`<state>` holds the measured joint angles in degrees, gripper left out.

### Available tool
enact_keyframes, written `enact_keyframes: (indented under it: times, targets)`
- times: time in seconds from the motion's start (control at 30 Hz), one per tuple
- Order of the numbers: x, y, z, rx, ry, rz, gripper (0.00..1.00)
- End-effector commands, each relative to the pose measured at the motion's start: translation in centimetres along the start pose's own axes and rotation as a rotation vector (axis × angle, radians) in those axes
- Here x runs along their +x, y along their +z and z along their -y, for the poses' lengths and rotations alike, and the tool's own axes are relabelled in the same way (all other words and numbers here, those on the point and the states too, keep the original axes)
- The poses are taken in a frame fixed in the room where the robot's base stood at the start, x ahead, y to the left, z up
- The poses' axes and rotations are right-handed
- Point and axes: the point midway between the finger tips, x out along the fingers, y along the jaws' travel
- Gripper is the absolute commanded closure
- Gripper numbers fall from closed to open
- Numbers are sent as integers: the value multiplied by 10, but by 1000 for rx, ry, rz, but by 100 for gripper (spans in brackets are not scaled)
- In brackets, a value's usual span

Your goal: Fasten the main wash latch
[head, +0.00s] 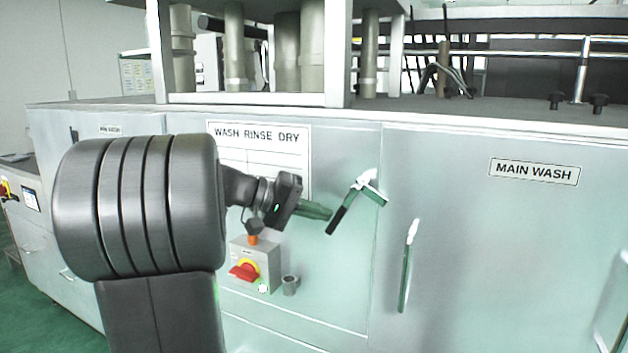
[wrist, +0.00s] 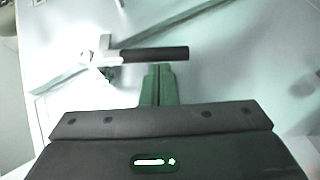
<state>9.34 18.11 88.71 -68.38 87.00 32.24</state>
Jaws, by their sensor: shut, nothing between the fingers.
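The main wash latch (head: 350,204) is on the seam at the left edge of the main wash door (head: 470,240). Its black grip slants down to the left from a pale metal pivot. In the wrist view the latch's black grip (wrist: 152,54) lies across the picture, just beyond my fingertips. My gripper (head: 328,213) is shut and empty, its green fingers pointing at the grip from the left. In the wrist view the closed fingers (wrist: 158,72) end close to the grip; I cannot tell whether they touch it.
A MAIN WASH label (head: 535,172) and a vertical handle (head: 408,265) are on the door. A control box with a red and yellow switch (head: 244,270) sits below my gripper. A WASH RINSE DRY board (head: 258,140) is behind my wrist. Open floor (head: 60,322) lies at the left.

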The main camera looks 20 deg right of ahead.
Motion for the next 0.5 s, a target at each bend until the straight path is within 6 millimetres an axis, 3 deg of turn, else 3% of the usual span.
enact_keyframes:
  times: [0.1, 0.5]
  targets:
    - [11, 7, 10, -62, 91, 2, 100]
    - [31, 21, 12, -211, 316, 2, 100]
